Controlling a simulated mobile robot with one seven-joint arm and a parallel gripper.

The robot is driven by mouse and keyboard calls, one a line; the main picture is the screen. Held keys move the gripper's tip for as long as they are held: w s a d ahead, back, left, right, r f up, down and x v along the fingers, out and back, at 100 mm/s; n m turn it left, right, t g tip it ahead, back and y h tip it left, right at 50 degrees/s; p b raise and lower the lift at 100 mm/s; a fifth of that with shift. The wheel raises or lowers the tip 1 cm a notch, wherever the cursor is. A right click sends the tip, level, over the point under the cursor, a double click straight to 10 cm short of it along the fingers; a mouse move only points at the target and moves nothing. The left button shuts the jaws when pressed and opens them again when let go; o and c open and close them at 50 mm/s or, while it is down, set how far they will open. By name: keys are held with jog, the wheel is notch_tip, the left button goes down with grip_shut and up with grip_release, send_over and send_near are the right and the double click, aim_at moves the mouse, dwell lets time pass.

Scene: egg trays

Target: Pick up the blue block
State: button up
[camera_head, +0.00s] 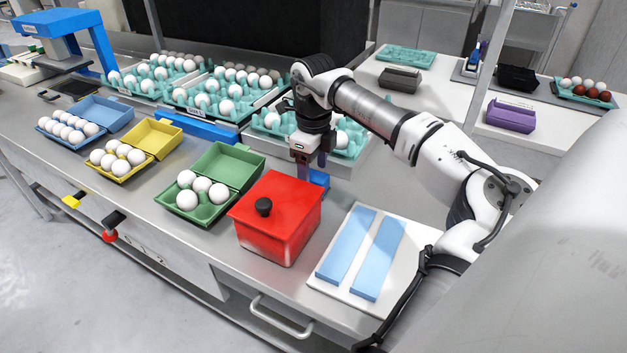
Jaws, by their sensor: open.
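A small blue block (319,179) lies on the steel table just behind the red lidded box (279,219), which hides part of it. My gripper (311,164) points down right above the block, with its dark fingers apart. The fingertips are close to the block's top and partly behind the box's rear edge. I cannot tell whether they touch the block or reach around it.
Two long light-blue bars (346,246) lie on a white board to the right. Green (232,164), yellow (153,137) and blue (104,110) egg cartons stand left. Teal egg trays (350,152) stand behind. A longer blue bar (197,128) lies before the trays.

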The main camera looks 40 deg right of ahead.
aim_at(314, 174)
notch_tip(314, 174, down, 4)
jog(key=shift+r+p, duration=0.25)
jog(key=shift+p, duration=0.1)
jog(key=c, duration=1.1)
